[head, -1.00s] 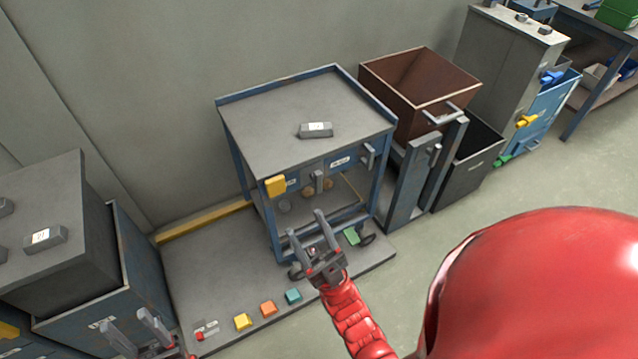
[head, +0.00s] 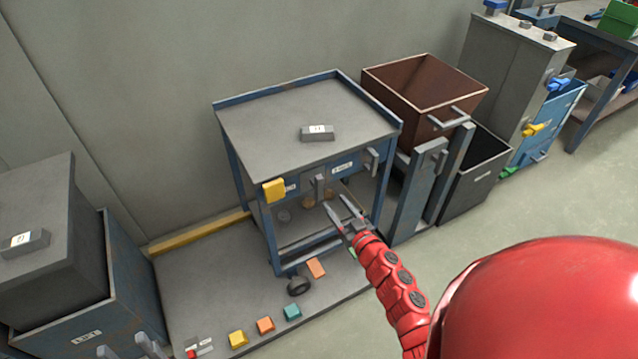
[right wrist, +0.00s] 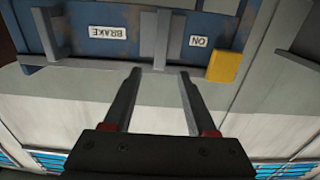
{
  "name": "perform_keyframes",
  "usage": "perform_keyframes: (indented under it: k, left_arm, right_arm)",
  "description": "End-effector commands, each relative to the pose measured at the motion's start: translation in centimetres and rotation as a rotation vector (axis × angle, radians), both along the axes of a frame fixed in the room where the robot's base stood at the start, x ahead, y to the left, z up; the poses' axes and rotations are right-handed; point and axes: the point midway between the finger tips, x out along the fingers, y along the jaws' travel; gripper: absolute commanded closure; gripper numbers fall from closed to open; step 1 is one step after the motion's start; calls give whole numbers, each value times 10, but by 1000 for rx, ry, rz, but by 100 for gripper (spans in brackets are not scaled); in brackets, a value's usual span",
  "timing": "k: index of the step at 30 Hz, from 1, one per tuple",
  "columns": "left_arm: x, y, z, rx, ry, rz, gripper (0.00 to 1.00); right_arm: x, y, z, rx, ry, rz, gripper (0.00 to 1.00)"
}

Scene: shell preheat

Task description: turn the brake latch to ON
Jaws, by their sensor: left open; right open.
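The brake latch (head: 320,186) is a grey bar hanging upright on the front rail of the blue cart (head: 222,106). It lies between a yellow block (head: 274,190) beside the ON label and a BRAKE label (head: 342,167). In the right wrist view the picture is upside down. There the latch (right wrist: 161,38) points at the gap between my right fingertips, the ON label (right wrist: 198,41) on its right. My right gripper (head: 337,203) is open and empty, just below and right of the latch. Contact cannot be told. My left gripper (head: 122,344) is open at the bottom left, partly cut off.
A grey handle (head: 371,161) hangs at the rail's right end. A brown bin (head: 412,90) on a stand and a black bin (head: 478,178) are on the right. A grey block (head: 317,133) lies on the cart top. Coloured blocks (head: 265,325) lie on the floor plate.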

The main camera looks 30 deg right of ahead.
Motion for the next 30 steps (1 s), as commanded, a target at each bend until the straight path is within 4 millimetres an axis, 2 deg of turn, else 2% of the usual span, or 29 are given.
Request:
perform_keyframes:
  k: [3, 9, 15, 21, 29, 30]
  left_arm:
    - [0, 0, -2, 0, 0, 0, 50]
    - [0, 0, -6, 0, 0, 0, 50]
    - [0, 0, -10, 0, 0, 0, 50]
    - [0, 0, -11, 0, 0, 0, 50]
    - [0, 0, -11, 0, 0, 0, 50]
    - [0, 0, -11, 0, 0, 0, 50]
  right_arm:
    - [28, 1, 1, 0, -3, 0, 43]
    - [69, 2, 1, -1, -5, -1, 43]
    - [96, 3, 1, 0, -5, 1, 43]
    - [106, 4, -1, 1, 0, 2, 43]
    - [106, 4, 0, 0, 0, 2, 43]
    - [106, 4, 0, 0, 0, 2, 48]
